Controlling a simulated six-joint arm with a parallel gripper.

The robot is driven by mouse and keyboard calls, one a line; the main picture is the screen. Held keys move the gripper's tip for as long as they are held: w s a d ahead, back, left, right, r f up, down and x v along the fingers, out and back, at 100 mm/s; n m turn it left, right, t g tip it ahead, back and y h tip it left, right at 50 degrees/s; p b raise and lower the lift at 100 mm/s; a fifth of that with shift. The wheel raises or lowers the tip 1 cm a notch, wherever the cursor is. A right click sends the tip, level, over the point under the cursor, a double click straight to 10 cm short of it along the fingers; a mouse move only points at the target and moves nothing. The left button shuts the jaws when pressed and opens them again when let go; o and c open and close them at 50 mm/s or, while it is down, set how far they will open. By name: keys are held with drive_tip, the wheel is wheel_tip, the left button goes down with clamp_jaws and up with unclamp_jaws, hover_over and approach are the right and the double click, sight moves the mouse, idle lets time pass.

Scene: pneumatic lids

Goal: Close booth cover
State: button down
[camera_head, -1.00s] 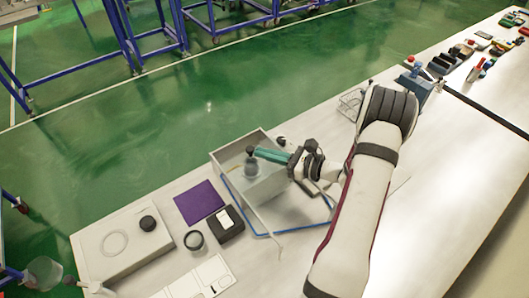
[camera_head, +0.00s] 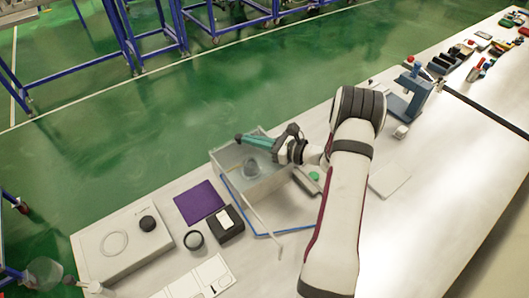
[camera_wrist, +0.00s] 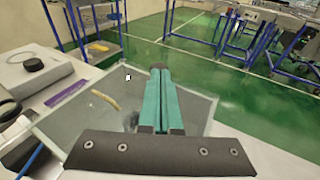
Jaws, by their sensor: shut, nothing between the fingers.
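The booth (camera_head: 226,157) is a pale, box-like enclosure on the bench, with blue edging (camera_head: 290,231) along its near lower side. A dark round item (camera_head: 250,168) shows inside or through its clear wall. In the wrist view a grey translucent panel (camera_wrist: 70,122), which looks like the booth cover, lies below and around my fingers, with a yellowish bar-like handle (camera_wrist: 105,100) on it. Its exact angle is hard to tell. My gripper (camera_head: 240,139) has teal fingers, shut and empty, reaching over the booth's far side. The fingers also show in the wrist view (camera_wrist: 160,72); contact with the panel cannot be told.
A purple sheet (camera_head: 199,203), a black box (camera_head: 233,232), a dark ring (camera_head: 194,240) and a pale case (camera_head: 120,255) stand left of the booth. A green button (camera_head: 314,176) sits to its right. A blue press (camera_head: 410,92) stands farther right. Green floor lies beyond the bench.

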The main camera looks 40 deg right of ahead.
drive_tip(key=shift+w, duration=0.35)
drive_tip(key=v, duration=1.5)
drive_tip(key=s+a+r+n+g+y, duration=0.1)
drive_tip(key=a+r+n+g, duration=0.25)
drive_tip(key=a, duration=0.45)
drive_tip(key=s+a+r+n+g+y, duration=0.1)
drive_tip(key=a+r+n+g, duration=0.1)
drive_tip(key=a+n+g, duration=0.45)
drive_tip(key=s+a+r+n+g+y, duration=0.1)
drive_tip(key=a+r+n, duration=0.2)
drive_tip(key=a, duration=0.7)
drive_tip(key=s+a+n+g+h, duration=0.1)
drive_tip(key=s+a+n+h, duration=0.2)
drive_tip(key=s+n, duration=0.3)
drive_tip(key=s+a+n+g+h, duration=0.2)
drive_tip(key=s+n+h, duration=0.3)
drive_tip(key=s, duration=0.4)
drive_tip(key=shift+s+a+n, duration=0.35)
drive_tip(key=shift+a+n, duration=0.2)
drive_tip(key=shift+n, duration=0.05)
drive_tip(key=shift+w+r, duration=0.1)
